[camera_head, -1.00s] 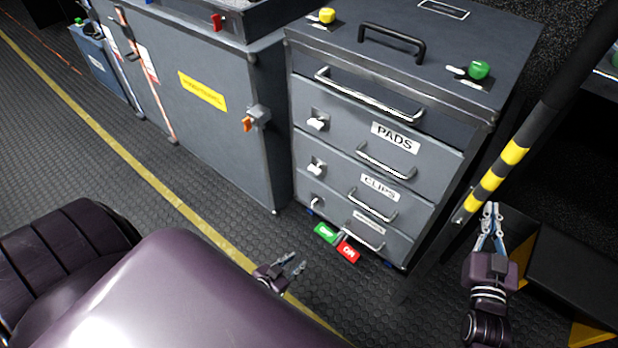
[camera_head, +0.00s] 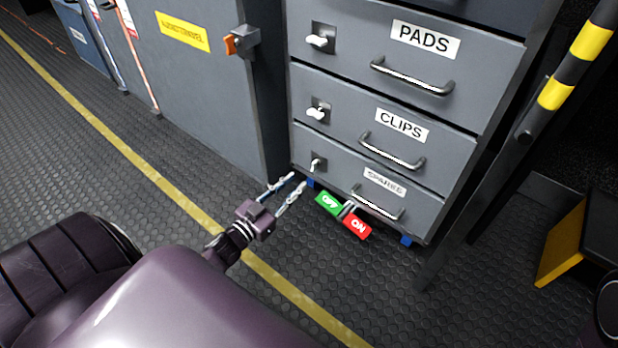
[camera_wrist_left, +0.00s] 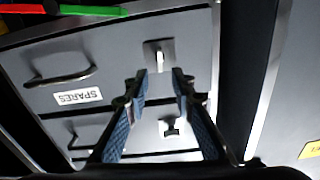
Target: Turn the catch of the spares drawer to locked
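The spares drawer (camera_head: 350,190) is the lowest of the drawers in the head view, and it is closed. Its white catch (camera_head: 316,165) sits at the drawer's left end. My left gripper (camera_head: 291,186) is open and empty, just below and left of that catch, apart from it. In the left wrist view, which is upside down, the spares drawer (camera_wrist_left: 115,65) shows its label, and its catch (camera_wrist_left: 159,58) lies just beyond and between the open fingertips (camera_wrist_left: 160,72). There the catch stands lengthwise up and down in the picture. My right gripper is not in view.
The clips drawer (camera_head: 350,120) and pads drawer (camera_head: 350,75) are above. A grey cabinet (camera_head: 205,90) with an orange catch stands left. A striped pole (camera_head: 575,65) stands right.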

